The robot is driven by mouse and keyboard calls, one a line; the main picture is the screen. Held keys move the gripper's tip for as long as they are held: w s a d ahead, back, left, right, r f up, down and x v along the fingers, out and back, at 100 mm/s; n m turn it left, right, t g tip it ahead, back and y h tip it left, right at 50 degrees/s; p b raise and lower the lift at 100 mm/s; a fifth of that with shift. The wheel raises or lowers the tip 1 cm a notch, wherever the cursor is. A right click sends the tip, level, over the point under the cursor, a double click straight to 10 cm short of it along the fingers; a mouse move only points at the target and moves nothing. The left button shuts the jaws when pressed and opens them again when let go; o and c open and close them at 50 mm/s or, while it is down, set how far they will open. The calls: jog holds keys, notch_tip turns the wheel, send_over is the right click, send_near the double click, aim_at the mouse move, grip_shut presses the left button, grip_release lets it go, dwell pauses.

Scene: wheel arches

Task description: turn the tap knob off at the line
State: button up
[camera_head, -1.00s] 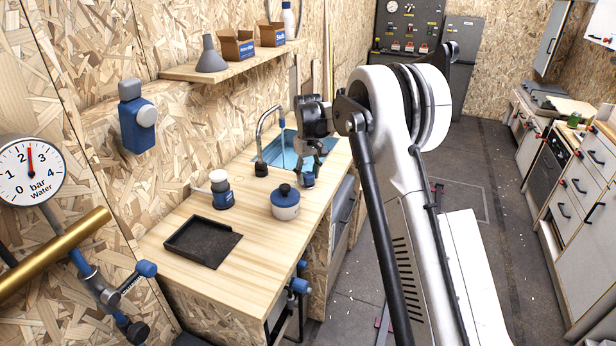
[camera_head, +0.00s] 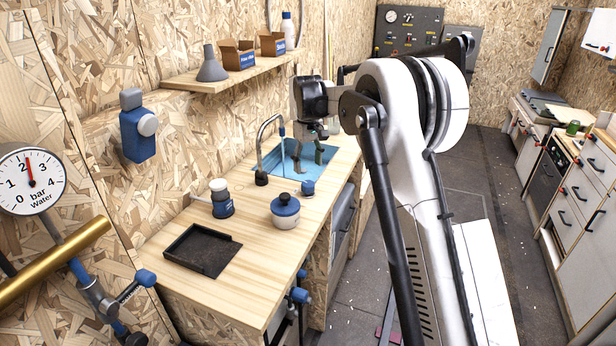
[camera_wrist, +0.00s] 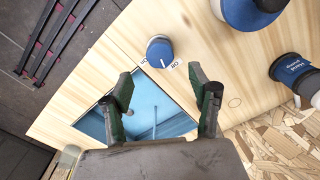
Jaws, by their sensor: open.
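The blue tap knob (camera_head: 308,187) stands on the wooden worktop beside the sink. In the wrist view the knob (camera_wrist: 159,51) is just beyond my fingertips, with small lettering on the worktop around it. My gripper (camera_head: 308,160) is over the sink, apart from the knob. In the wrist view my gripper (camera_wrist: 163,77) is open and empty, its two fingers wide apart. The tap (camera_head: 262,150) arches over the blue sink (camera_head: 268,164), with a thin stream below its spout.
A blue and white pot (camera_head: 285,212), a pump bottle (camera_head: 222,204) and a black tray (camera_head: 203,262) stand on the worktop, nearer than the knob. A shelf (camera_head: 205,84) with boxes and a funnel is on the wall. The floor to the right is open.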

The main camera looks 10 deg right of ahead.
jog(key=shift+r, duration=2)
jog(key=s+r+m+t, duration=0.1)
jog(key=s+r+t, duration=0.1)
jog(key=s+r, duration=0.65)
jog(key=s+r+m+t, duration=0.1)
jog(key=s+r, duration=0.3)
jog(key=s, duration=1)
jog(key=s+f+m+t, duration=0.1)
jog(key=s+f, duration=0.3)
jog(key=s, duration=0.8)
jog(key=s+f+m+t, duration=0.1)
jog(key=s+f+t, duration=0.2)
jog(key=s, duration=1)
jog(key=shift+s+f+m, duration=0.25)
jog(key=shift+f+m, duration=0.15)
jog(key=shift+f, duration=0.45)
